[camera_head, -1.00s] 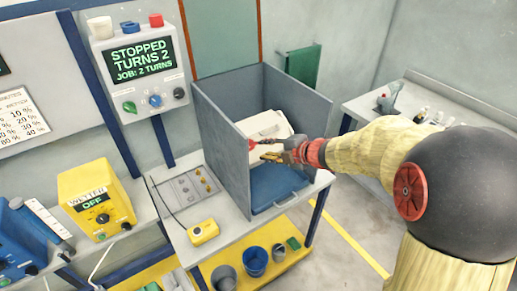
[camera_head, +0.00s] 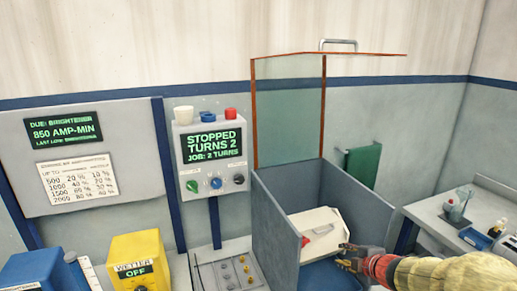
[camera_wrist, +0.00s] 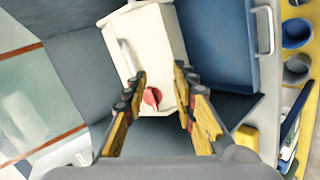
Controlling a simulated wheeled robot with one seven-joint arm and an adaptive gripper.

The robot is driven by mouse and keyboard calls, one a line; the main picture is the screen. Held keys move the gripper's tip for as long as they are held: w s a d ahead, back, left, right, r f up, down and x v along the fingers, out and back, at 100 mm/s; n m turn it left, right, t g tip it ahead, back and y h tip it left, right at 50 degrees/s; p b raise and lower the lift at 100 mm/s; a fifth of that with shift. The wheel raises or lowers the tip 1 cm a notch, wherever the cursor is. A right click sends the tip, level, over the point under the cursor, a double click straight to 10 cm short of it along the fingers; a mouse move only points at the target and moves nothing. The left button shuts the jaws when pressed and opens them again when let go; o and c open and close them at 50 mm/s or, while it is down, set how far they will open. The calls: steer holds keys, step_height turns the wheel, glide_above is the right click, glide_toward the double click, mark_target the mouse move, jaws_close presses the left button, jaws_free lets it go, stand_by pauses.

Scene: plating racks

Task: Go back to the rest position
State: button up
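My gripper (camera_head: 346,256) is at the front of the grey open-topped box, beside a white container with a red part (camera_head: 318,233) on it. In the wrist view my gripper (camera_wrist: 160,76) has its two yellow-and-black fingers spread apart. The red part (camera_wrist: 152,97) shows between them in the picture; I cannot tell whether they touch it. The white container (camera_wrist: 150,40) sits inside the box, next to a blue tray (camera_wrist: 215,40) with a handle. My forearm, in a yellow sleeve, comes in from the lower right.
The grey box walls (camera_head: 355,205) stand close around my gripper. A clear orange-edged panel (camera_head: 290,110) rises behind. A control box (camera_head: 212,150) reading "STOPPED TURNS 2" stands left. A bench with bottles (camera_head: 495,230) is at right.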

steer(key=s+d+m+g+h, duration=0.4)
steer(key=s+d+m+h, duration=0.2)
steer(key=s+d+m, duration=0.5)
steer(key=s+a+r+m+g+y, duration=0.25)
steer(key=s+a+m, duration=0.45)
steer(key=s+a, duration=0.65)
steer(key=s+a+r+t+y, duration=0.1)
steer(key=s+a+r+y, duration=0.1)
steer(key=s+a+r, duration=0.4)
steer(key=shift+s+a+r, duration=0.15)
steer(key=shift+s+a, duration=0.2)
steer(key=shift+a, duration=0.7)
steer(key=shift+t, duration=0.25)
steer(key=shift+c, duration=0.2)
